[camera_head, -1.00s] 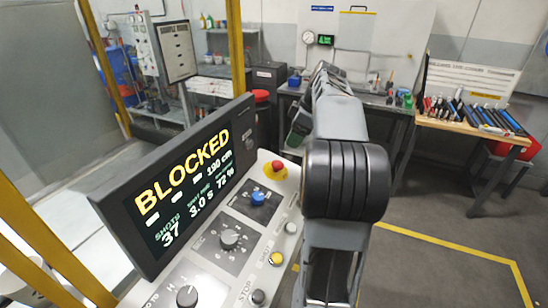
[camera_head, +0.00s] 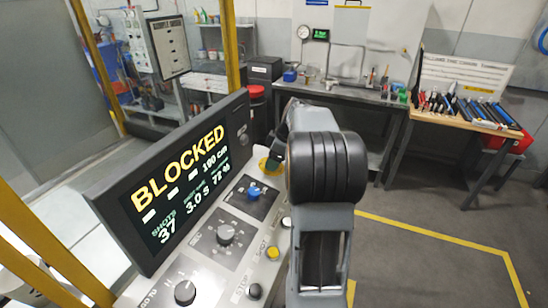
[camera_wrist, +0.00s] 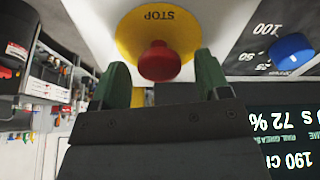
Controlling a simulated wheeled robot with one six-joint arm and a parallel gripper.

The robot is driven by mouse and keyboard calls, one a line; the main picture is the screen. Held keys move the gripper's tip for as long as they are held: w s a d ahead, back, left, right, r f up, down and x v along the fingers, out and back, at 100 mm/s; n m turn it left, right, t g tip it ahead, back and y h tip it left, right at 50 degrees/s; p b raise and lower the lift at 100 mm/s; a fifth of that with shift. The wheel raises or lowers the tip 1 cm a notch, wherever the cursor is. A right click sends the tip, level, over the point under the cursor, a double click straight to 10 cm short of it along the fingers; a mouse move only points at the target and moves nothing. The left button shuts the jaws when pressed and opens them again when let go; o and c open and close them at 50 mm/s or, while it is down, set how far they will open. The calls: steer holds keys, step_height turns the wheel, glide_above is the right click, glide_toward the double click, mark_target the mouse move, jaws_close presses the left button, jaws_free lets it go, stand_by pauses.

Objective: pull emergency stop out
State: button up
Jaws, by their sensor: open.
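The emergency stop is a red mushroom button (camera_wrist: 159,62) on a yellow round plate marked STOP (camera_wrist: 185,22), upside down in the wrist view. In the head view the yellow plate (camera_head: 268,166) shows at the far end of the control panel, and the red button is hidden behind my arm and gripper. My gripper (camera_wrist: 160,75) is open. Its two green fingers stand one on each side of the red button in the wrist view, with gaps showing. I cannot tell whether either finger touches it.
A blue knob (camera_head: 253,191) sits close to the stop on the panel (camera_head: 205,262). Grey knobs and a yellow button (camera_head: 273,253) lie nearer. A screen (camera_head: 180,185) reading BLOCKED stands along the left. A workbench (camera_head: 370,100) stands behind.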

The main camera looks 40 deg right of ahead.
jaws_close()
steer(key=shift+d+r, duration=0.15)
steer(key=shift+r, duration=0.6)
jaws_free()
steer(key=shift+s, duration=0.15)
steer(key=v, duration=1.3)
steer(key=shift+s+r, duration=0.15)
steer(key=shift+r, duration=0.2)
